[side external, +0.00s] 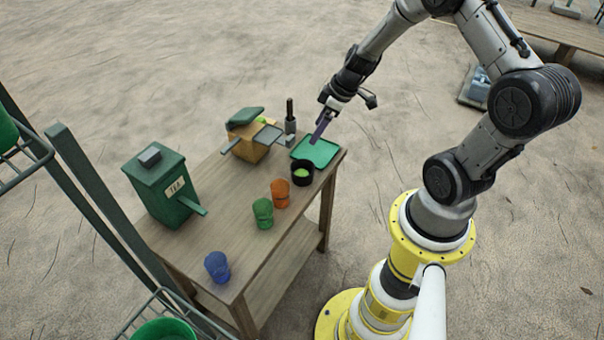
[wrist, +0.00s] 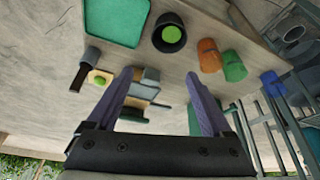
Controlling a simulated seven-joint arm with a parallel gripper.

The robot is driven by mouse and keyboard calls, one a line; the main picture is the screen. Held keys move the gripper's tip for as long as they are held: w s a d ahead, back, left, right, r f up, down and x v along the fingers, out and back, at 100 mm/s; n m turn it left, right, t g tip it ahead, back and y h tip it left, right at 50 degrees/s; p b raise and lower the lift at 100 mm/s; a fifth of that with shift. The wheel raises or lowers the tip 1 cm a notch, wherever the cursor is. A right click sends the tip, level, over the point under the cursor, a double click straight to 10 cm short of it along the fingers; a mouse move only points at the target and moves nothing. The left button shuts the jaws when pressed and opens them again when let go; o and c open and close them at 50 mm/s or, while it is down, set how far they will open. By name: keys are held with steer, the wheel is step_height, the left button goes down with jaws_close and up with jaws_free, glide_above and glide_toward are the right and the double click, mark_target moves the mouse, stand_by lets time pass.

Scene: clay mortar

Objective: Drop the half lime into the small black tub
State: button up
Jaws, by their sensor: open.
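The small black tub (side external: 303,181) stands on the table beside the green tray, and it also shows in the wrist view (wrist: 162,46). A round light-green piece that looks like the half lime (side external: 301,172) lies inside the tub; its face shows in the wrist view (wrist: 171,34). My gripper (side external: 318,138) is above the table near the tray, behind the tub, with purple fingers pointing down. In the wrist view my gripper (wrist: 161,75) is open, with nothing between its fingers. The tub is beyond the fingertips, apart from them.
A green tray (side external: 318,150) lies at the table's end. Orange (side external: 280,193), green (side external: 263,213) and blue (side external: 217,266) cups line the near edge. A wooden box (side external: 252,146) with a green item, a dark upright object (side external: 290,118) and a green tea box (side external: 160,190) stand behind.

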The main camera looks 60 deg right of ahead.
steer(key=v, duration=0.6)
steer(key=shift+r, duration=0.3)
steer(key=shift+s, duration=0.1)
steer(key=w+a+r+n+t, duration=0.15)
steer(key=a+r+n, duration=0.25)
steer(key=a+r, duration=0.9)
steer(key=s+a+r, duration=0.5)
steer(key=s+r, duration=0.2)
steer(key=s, duration=0.2)
steer(key=s+d+f+m+h, duration=0.1)
steer(key=s+d+f+m, duration=0.1)
steer(key=s+m, duration=0.5)
steer(key=shift+s+f+m, duration=0.3)
steer(key=shift+s+f, duration=0.25)
steer(key=shift+s, duration=0.15)
